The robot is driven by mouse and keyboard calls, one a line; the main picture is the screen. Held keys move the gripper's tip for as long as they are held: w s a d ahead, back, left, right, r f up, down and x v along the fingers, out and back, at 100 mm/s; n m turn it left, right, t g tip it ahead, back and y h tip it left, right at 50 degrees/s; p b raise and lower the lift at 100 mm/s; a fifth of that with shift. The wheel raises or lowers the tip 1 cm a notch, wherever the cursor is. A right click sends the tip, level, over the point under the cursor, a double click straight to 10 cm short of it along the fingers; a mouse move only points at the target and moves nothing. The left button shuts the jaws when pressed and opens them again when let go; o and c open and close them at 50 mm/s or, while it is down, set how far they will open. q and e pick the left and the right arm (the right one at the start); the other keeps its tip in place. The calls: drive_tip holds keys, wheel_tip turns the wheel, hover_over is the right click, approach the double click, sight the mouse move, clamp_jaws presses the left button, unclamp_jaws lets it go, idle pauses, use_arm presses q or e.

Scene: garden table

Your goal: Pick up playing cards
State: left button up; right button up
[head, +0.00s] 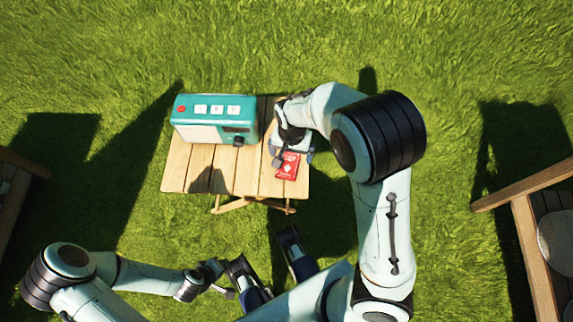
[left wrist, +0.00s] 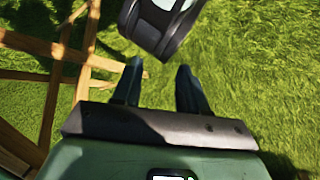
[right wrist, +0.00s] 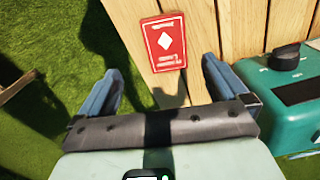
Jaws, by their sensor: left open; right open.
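The playing cards (head: 288,167) are a red pack lying flat near the right front of the wooden table (head: 176,172). In the right wrist view the pack (right wrist: 163,42) shows a white diamond and lies ahead of the fingertips, close to the table edge. My right gripper (head: 293,160) is above the table at the pack; in the right wrist view its fingers (right wrist: 158,72) are spread with nothing between them. My left gripper (left wrist: 158,66) is open and empty, low in front of the table, over grass. It is small in the head view (head: 222,276).
A teal radio (head: 214,122) with a dark knob stands on the table's left and back part, beside the right gripper. Wooden furniture stands at the right edge (head: 527,225) and left edge (head: 12,185). The table's front left is clear.

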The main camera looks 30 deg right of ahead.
sight(288, 165)
wheel_tip(288, 165, down, 4)
drive_tip(key=shift+w+b, duration=0.1)
drive_tip(key=shift+b, duration=0.65)
drive_tip(key=f+b, duration=0.2)
drive_tip(key=f, duration=0.1)
drive_tip(key=shift+w+a+f, duration=0.15)
drive_tip(key=shift+w+a, duration=0.05)
drive_tip(key=shift+w, duration=0.15)
drive_tip(key=shift+f+b, duration=0.35)
drive_tip(key=shift+f, duration=0.3)
use_arm(q)
drive_tip(key=w+a+f+t+y, duration=0.1)
drive_tip(key=w+a+f, duration=0.2)
drive_tip(key=f, duration=0.3)
drive_tip(key=shift+w+a, duration=0.2)
drive_tip(key=shift+w, duration=0.55)
use_arm(e)
drive_tip(key=c, duration=1.2)
